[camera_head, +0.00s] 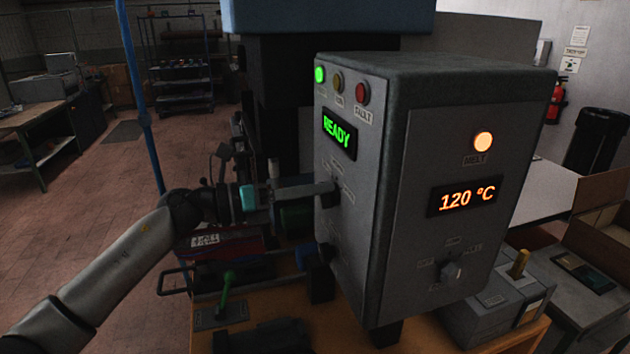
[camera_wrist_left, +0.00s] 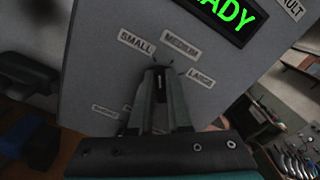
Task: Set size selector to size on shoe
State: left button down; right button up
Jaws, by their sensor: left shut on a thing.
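The size selector (camera_wrist_left: 159,82) is a small dark knob on the grey face of the control box (camera_head: 345,240). In the left wrist view the labels SMALL (camera_wrist_left: 136,42), MEDIUM (camera_wrist_left: 181,44) and LARGE (camera_wrist_left: 200,77) fan out around its upper side. My left gripper (camera_head: 327,191) reaches in from the left and is shut on the knob; its fingers also show in the left wrist view (camera_wrist_left: 160,88). The fingers hide much of the knob, so I cannot tell its exact setting. I cannot make out a shoe or its size marking. My right gripper is not in view.
A green READY display (camera_head: 339,131) and a lit green lamp (camera_head: 319,75) are above the selector. The box's right face has a 120 °C display (camera_head: 465,197) and another knob (camera_head: 451,271). A green-handled lever (camera_head: 226,290) stands below my left arm.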

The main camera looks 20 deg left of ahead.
pick_arm(q)
jog(key=shift+w+a+n+p, duration=0.1)
jog(key=shift+n+p, duration=0.5)
jog(key=shift+n, duration=0.4)
jog(key=c, duration=0.9)
grip_release()
jog(key=shift+o, duration=0.2)
jog(key=b+v, duration=0.5)
jog(key=v, duration=1)
